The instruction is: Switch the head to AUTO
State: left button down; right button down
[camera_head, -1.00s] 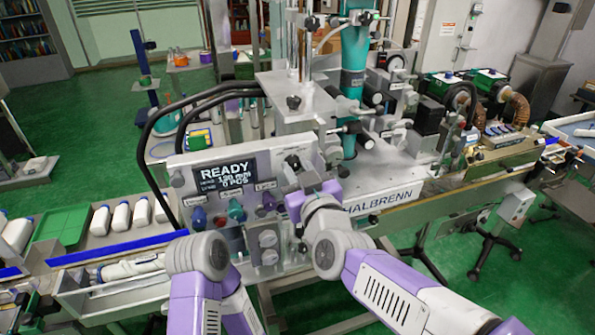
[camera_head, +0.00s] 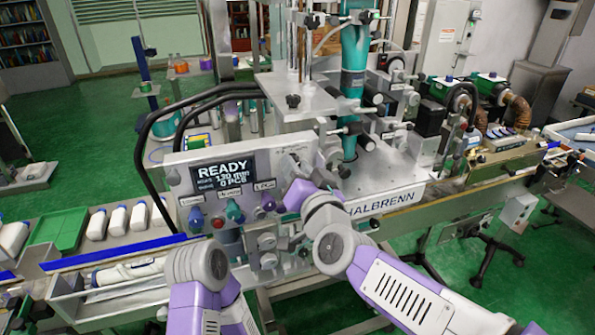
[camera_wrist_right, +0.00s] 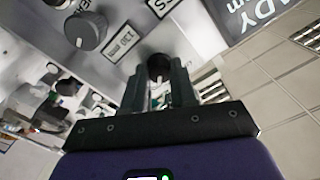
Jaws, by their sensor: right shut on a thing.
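The grey control panel (camera_head: 185,180) of the sleeve machine faces me, its display (camera_head: 222,173) reading READY. My right gripper (camera_wrist_right: 160,85) is shut on a small black knob (camera_wrist_right: 158,67) on the panel, with the knob's face showing between the fingertips. A larger dark round knob (camera_wrist_right: 86,31) stands beside it, next to partly cut-off lettering. A small label plate (camera_wrist_right: 122,42) lies close by, too skewed to read surely. In the head view, my right gripper (camera_head: 292,172) is at the panel's right part, where its purple body hides the fingertips and the knob.
Coloured push buttons, including a blue one (camera_head: 196,217), line the panel's lower part. Black hoses (camera_head: 150,150) arch over its left side. White bottles (camera_head: 118,220) lie at the left by a green tray (camera_head: 60,228). The HALBRENN machine base (camera_head: 395,195) stands right behind my right gripper.

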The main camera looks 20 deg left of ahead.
dwell(0.4)
jog(key=c, duration=0.9)
grip_release()
jog(key=v, duration=0.7)
jog(key=shift+s+d+p, duration=0.2)
jog(key=shift+s+p, duration=0.05)
jog(key=shift+p, duration=0.1)
